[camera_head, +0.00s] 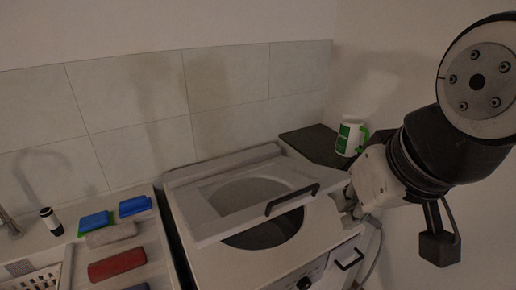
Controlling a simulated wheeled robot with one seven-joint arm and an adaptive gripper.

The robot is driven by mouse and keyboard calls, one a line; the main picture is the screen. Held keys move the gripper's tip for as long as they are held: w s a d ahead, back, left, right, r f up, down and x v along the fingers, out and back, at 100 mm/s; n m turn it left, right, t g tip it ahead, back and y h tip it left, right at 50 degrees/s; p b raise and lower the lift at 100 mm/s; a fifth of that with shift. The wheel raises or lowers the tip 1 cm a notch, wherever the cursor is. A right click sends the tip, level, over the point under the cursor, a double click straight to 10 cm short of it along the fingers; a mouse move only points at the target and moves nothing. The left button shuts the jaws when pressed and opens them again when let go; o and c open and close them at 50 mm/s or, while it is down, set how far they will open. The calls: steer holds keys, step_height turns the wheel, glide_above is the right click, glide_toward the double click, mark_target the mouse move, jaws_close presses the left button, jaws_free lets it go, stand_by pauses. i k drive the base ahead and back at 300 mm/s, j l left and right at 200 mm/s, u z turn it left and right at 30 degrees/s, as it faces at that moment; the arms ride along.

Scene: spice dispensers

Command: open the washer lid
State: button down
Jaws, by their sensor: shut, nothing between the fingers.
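The washer (255,262) stands in the middle, with its top facing up. Its lid (208,224) has a round window and a black bar handle (292,199) along its front edge. The lid looks partly raised and tilted, with the dark drum opening (268,235) showing below its front edge. My gripper (350,206) is shut and empty at the right side of the washer, close to the lid's right front corner. It is right of the handle and not around it. Whether its fingertips touch the lid or washer I cannot tell.
A white and green bottle (349,135) stands on a dark surface (311,143) behind my arm. A counter at left holds blue sponges (95,222), a red block (116,265) and a dark bottle (51,221). A second black handle (349,259) and a knob (305,283) are on the washer's front.

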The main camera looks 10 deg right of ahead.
mark_target(205, 227)
steer(key=k+j, duration=0.35)
steer(key=j, duration=0.15)
steer(key=k+j, duration=0.35)
steer(key=j, duration=0.15)
steer(key=z, duration=0.05)
